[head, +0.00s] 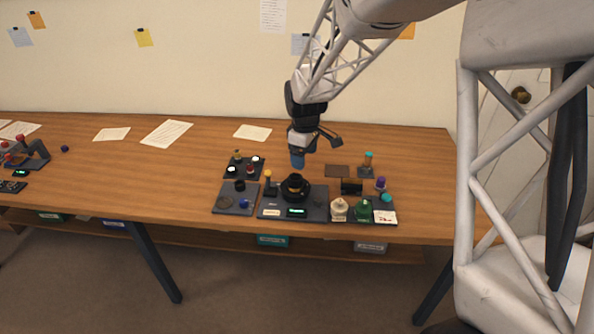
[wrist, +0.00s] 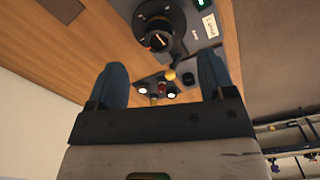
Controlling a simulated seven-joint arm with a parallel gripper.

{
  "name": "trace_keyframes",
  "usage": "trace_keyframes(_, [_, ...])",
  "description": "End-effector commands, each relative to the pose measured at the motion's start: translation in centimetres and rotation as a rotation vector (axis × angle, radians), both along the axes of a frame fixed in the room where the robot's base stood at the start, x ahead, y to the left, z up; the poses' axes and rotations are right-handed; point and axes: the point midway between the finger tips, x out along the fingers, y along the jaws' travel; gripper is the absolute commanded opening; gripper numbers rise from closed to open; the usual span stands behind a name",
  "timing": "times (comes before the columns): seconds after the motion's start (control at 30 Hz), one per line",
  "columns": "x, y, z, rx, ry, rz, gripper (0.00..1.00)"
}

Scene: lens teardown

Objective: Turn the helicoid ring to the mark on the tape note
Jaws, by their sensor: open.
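The lens with its helicoid ring (head: 295,185) is a dark, round body with an orange marking, standing upright on a dark base (head: 268,210) with a lit green display. In the wrist view the lens (wrist: 160,30) shows at the top, with white marks around its dark ring. A pale note (wrist: 210,25) with writing too small to read lies beside it. My gripper (head: 297,162) hangs above and behind the lens, apart from it. In the wrist view its two blue fingers (wrist: 162,85) are spread wide with nothing between them.
A dark tray (head: 232,207) with small parts lies left of the base, and another tray (head: 232,172) with several small pieces is behind it. The table's left middle is mostly clear.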

Motion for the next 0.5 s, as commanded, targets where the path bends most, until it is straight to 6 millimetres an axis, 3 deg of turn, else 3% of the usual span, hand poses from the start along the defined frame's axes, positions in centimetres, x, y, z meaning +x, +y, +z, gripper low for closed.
trace_keyframes(0.2, [1.7,2.3,-2.4,-0.005,0.014,0.079,0.76])
trace_keyframes(0.5, [2.1,2.9,-3.0,-0.006,0.016,0.100,0.76])
